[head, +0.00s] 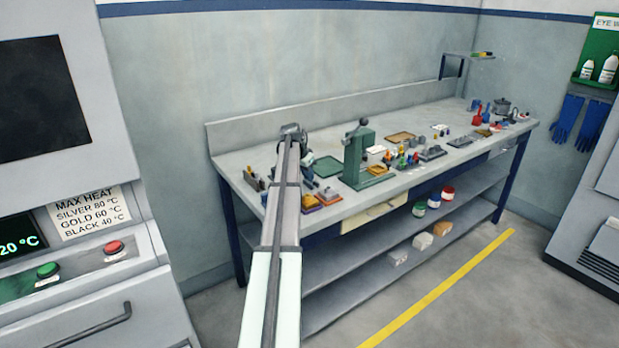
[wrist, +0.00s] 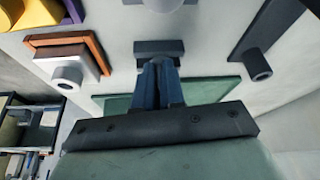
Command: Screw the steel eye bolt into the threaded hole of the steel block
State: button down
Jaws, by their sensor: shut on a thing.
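In the wrist view my gripper (wrist: 160,66) has its two dark blue fingers close together. They are shut on a small dark grey piece (wrist: 158,47) at their tips. Its shape is mostly hidden, so I cannot tell whether it is the eye bolt. In the head view my arm reaches over the left part of the bench and hides the gripper's contact. I cannot pick out the steel block or its threaded hole for sure; a dark grey block (head: 432,153) sits among small parts on the bench.
A green press-like stand (head: 356,158) rises right of my arm. Orange and purple trays (head: 327,197) lie near the bench's (head: 405,183) front edge. In the wrist view a brown tray (wrist: 98,50) is at left and a dark plate with a grey cylinder (wrist: 258,68) at right.

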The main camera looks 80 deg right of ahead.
notch_tip(320, 180, up, 9)
jog(key=s+a+r+m, duration=0.1)
jog(key=s+a+m, duration=0.1)
jog(key=s+a, duration=0.5)
jog(key=shift+s+a+g, duration=0.3)
jog(key=shift+a+g, duration=0.05)
jog(key=shift+g, duration=0.05)
jog(key=shift+f, duration=2.45)
jog(key=shift+f, duration=0.9)
jog(key=c, duration=1.8)
grip_release()
grip_shut()
